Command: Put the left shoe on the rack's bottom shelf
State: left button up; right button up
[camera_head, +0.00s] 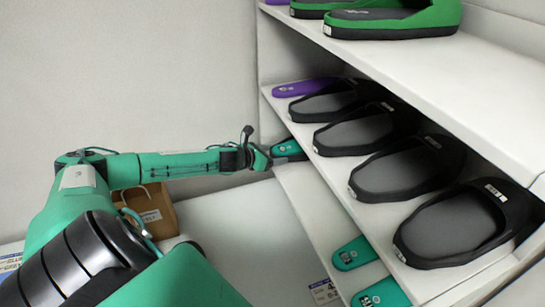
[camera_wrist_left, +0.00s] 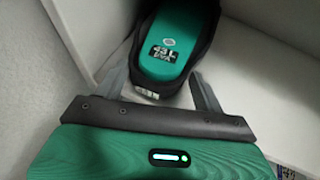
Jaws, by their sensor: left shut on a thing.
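The left shoe, black with a green insole marked 43 L (camera_wrist_left: 165,50), is in my left gripper (camera_wrist_left: 160,85), its heel between the two fingers. In the head view the shoe (camera_head: 287,150) is at the far end of the rack's bottom shelf (camera_head: 312,205), mostly hidden under the shelf above. My left gripper (camera_head: 265,157) reaches it from the left and is shut on it. I cannot tell whether the shoe's sole touches the shelf. My right gripper is not in view.
Several black shoes (camera_head: 408,170) and a purple insole (camera_head: 305,87) are on the middle shelf (camera_head: 310,153). Green shoes (camera_head: 400,18) stand on the top shelf. Two green insoles (camera_head: 354,253) are nearer on the bottom level. A brown paper bag (camera_head: 150,210) stands behind my left arm.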

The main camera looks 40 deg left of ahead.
pick_arm(q)
jog(key=o, duration=1.9)
jog(key=shift+f, duration=0.1)
jog(key=shift+c, duration=0.2)
jog(key=shift+s+a, duration=0.1)
